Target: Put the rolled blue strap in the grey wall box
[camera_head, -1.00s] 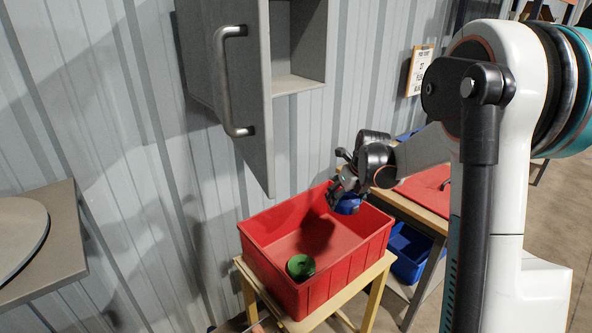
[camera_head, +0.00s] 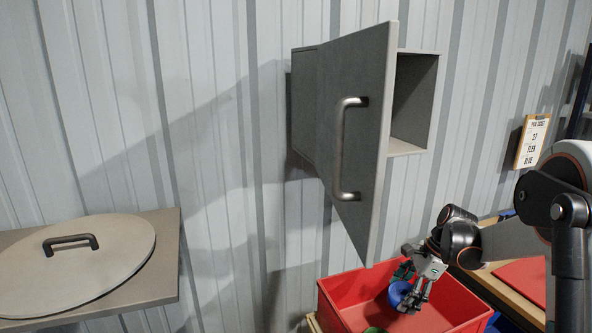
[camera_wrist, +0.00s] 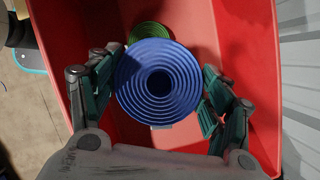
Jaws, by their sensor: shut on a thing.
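The rolled blue strap (camera_wrist: 158,80) sits between the two fingers of my gripper (camera_wrist: 160,95) in the wrist view, with its spiral face toward the camera. The head view also shows the strap (camera_head: 400,294) in my gripper (camera_head: 411,298), over the red bin. My gripper is shut on it. The grey wall box (camera_head: 412,105) hangs on the corrugated wall. Its door (camera_head: 357,120), with a bar handle (camera_head: 343,148), stands open, and part of the empty inside shows to the right of the door.
The red bin (camera_head: 345,310) is below my gripper. A green roll (camera_wrist: 148,32) lies in it. A round lid with a handle (camera_head: 75,265) rests on a grey shelf (camera_head: 165,250) at the left. A sign (camera_head: 532,141) hangs on the wall at the right.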

